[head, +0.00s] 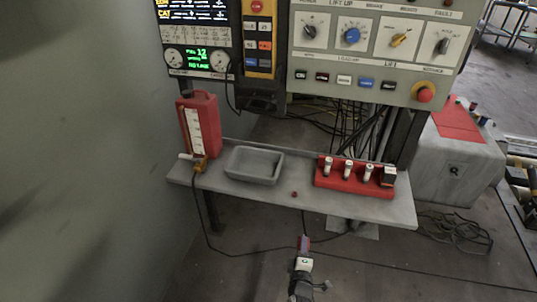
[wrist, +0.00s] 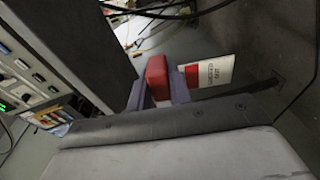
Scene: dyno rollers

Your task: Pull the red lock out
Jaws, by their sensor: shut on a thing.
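The red lock (wrist: 156,70) sits between the two purple-grey fingers of my gripper (wrist: 158,90) in the wrist view. A white and red tag with lettering (wrist: 213,72) is beside it, just past the right finger. In the head view my gripper (head: 303,246) is at bottom centre, in front of the grey shelf (head: 260,192) in the picture. Some red shows at its fingertips. The fingers are shut on the lock and hide part of its sides. I cannot tell from these views whether the lock touches anything else.
The shelf holds a red case (head: 199,128), a grey tray (head: 254,165), a small red piece (head: 294,194) and a red rack (head: 340,187) with several white-topped items. A control panel (head: 372,50) stands above. Cables (head: 240,253) cross the floor.

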